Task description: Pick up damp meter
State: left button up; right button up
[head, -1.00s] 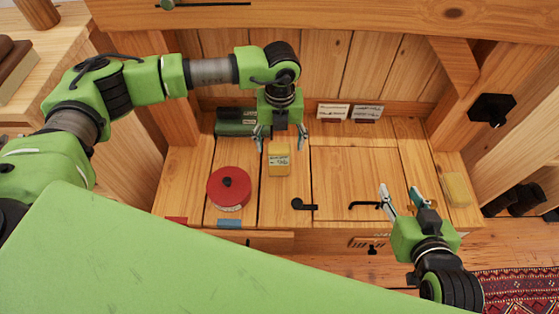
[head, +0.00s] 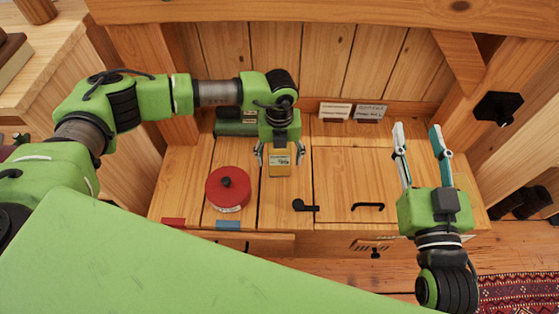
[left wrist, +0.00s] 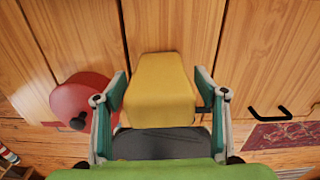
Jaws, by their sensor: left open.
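The damp meter, a yellow block with a small display (head: 279,165), sits on the wooden bench top. My left gripper (head: 280,154) is open, with one finger on each side of the meter. In the left wrist view the yellow meter (left wrist: 160,88) lies between the spread fingers (left wrist: 160,92), with a visible gap at the left finger. The right finger is close to it, and I cannot tell whether they touch. My right gripper (head: 417,128) is open and empty above the right part of the bench.
A red round tin with a black knob (head: 228,189) stands just left of the meter. A green case (head: 236,124) lies behind it. Two small cards (head: 335,112) stand at the back. Black handles (head: 368,206) lie on the hatch and bench front.

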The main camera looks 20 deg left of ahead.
pick_arm(q)
jog(key=shift+f, duration=0.2)
jog(key=c, duration=1.2)
jog(key=shift+r, duration=0.15)
